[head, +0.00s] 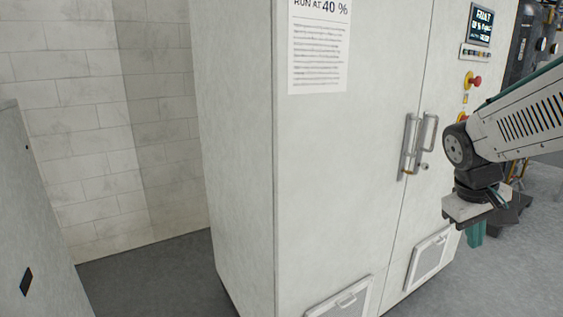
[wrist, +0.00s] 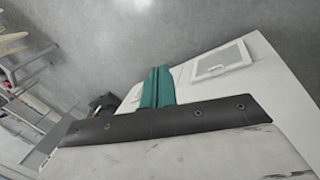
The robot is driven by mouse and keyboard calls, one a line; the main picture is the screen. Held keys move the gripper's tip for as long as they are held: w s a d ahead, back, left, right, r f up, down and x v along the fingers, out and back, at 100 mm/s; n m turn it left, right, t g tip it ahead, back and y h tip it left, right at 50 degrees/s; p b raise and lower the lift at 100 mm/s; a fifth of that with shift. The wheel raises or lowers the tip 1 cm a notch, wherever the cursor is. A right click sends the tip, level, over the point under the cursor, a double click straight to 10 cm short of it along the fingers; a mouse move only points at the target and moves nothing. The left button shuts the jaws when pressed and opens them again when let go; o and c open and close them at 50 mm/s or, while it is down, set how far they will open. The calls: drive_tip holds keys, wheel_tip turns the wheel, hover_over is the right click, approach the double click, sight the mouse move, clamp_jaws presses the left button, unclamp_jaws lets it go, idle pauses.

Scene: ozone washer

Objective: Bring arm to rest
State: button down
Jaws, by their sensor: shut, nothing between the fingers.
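My arm reaches in from the right edge in the head view, in front of the right part of a tall white cabinet (head: 330,190). My gripper (head: 475,235) hangs at its end with teal fingers pointing down, level with the lower part of the cabinet's right door. In the wrist view my gripper (wrist: 157,86) shows its teal fingers together, with nothing between them. The cabinet's lower front with a vent panel (wrist: 222,62) lies beyond them. The gripper looks apart from the cabinet, though the exact gap cannot be told.
The cabinet has door handles (head: 409,146), a red stop button (head: 472,81) and a small display (head: 481,24) close to my arm. A grey panel (head: 38,215) stands at the far left. Bare floor (head: 150,275) lies between it and the cabinet.

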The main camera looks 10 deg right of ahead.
drive_tip(key=s+a+y, duration=0.3)
drive_tip(key=s+a, duration=1.2)
drive_tip(key=a, duration=0.1)
drive_tip(key=shift+a+r+t+y, duration=0.2)
drive_tip(key=shift+r+t+y, duration=0.2)
drive_tip(key=shift+s, duration=0.1)
idle(0.6)
